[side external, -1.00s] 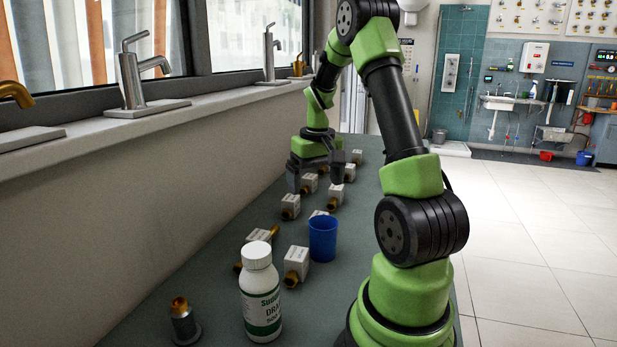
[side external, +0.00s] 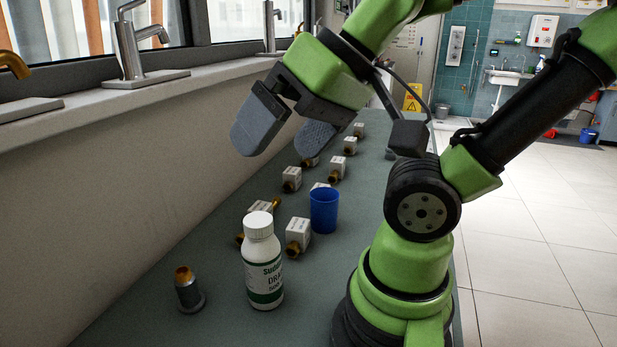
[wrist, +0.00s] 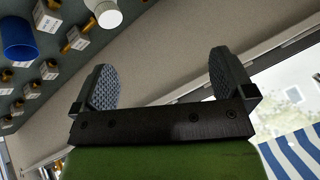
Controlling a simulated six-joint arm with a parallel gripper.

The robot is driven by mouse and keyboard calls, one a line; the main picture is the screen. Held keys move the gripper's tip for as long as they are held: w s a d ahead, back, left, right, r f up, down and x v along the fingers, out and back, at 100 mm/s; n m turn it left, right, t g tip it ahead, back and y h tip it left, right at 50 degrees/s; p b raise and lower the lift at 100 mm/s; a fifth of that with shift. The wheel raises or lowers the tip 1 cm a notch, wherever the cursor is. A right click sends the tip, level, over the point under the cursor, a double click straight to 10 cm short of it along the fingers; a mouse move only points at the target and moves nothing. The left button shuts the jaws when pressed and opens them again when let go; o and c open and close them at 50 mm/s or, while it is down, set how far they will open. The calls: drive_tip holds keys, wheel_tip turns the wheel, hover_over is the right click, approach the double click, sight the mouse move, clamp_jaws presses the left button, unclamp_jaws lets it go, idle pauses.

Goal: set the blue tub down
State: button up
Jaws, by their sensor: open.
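The blue tub (side external: 324,211) stands upright on the grey-green bench top, among small white boxes with brass fittings. It also shows at the upper left of the wrist view (wrist: 18,40). My gripper (side external: 275,140) is open and empty, raised well above the bench and apart from the tub. In the wrist view its two grey textured fingers (wrist: 162,82) are spread wide with nothing between them.
A white bottle with a green label (side external: 262,262) and a metal fitting with a brass top (side external: 188,290) stand in front of the tub. Several white boxed fittings (side external: 298,234) lie around it. A wall and sill with taps (side external: 137,55) run along the left.

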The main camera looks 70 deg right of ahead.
drive_tip(key=w+d+f+n+g+h, duration=0.2)
drive_tip(key=w+d+n+g+h, duration=0.1)
drive_tip(key=w+d+g, duration=0.2)
drive_tip(key=n+g+h, duration=0.8)
drive_tip(key=n+g, duration=0.2)
drive_tip(key=g, duration=0.2)
approach(336, 196)
drive_tip(key=shift+h, duration=0.3)
drive_tip(key=x, duration=0.7)
drive_tip(key=shift+a+f, duration=0.2)
drive_tip(key=shift+f, duration=0.05)
drive_tip(key=shift+w, duration=0.1)
drive_tip(key=c, duration=1)
drive_tip(key=shift+c, duration=0.2)
drive_tip(key=shift+r, duration=0.15)
